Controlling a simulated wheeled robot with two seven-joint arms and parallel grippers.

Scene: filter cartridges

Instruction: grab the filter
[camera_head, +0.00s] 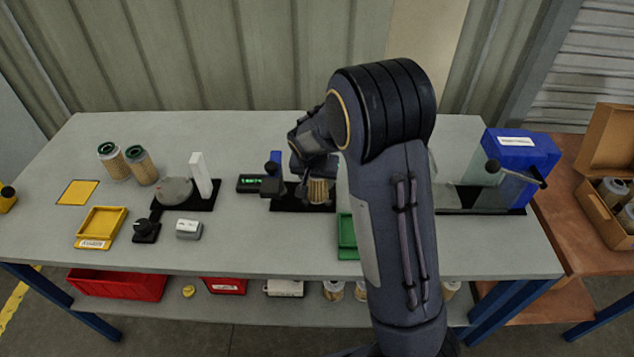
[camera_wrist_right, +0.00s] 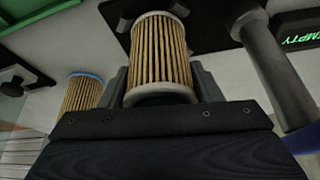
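A pleated tan filter with pale end caps (camera_head: 318,191) stands upright at the black-based station in the middle of the table. In the right wrist view the filter (camera_wrist_right: 160,55) sits between the two grey fingers of my right gripper (camera_wrist_right: 162,85). The fingers press close on both sides with no clear gap. In the head view my right gripper (camera_head: 318,166) is just above the filter, partly hidden by its own wrist. I cannot tell whether the filter's lower end touches the station base. My left gripper is out of view.
A second filter with a blue rim (camera_wrist_right: 82,92) stands close by. A small display reading EMPTY (camera_head: 249,183) and a post (camera_wrist_right: 270,65) are beside the station. A green tray (camera_head: 347,232) lies in front. Two green-topped filters (camera_head: 113,160) stand at left; a blue machine (camera_head: 522,158) at right.

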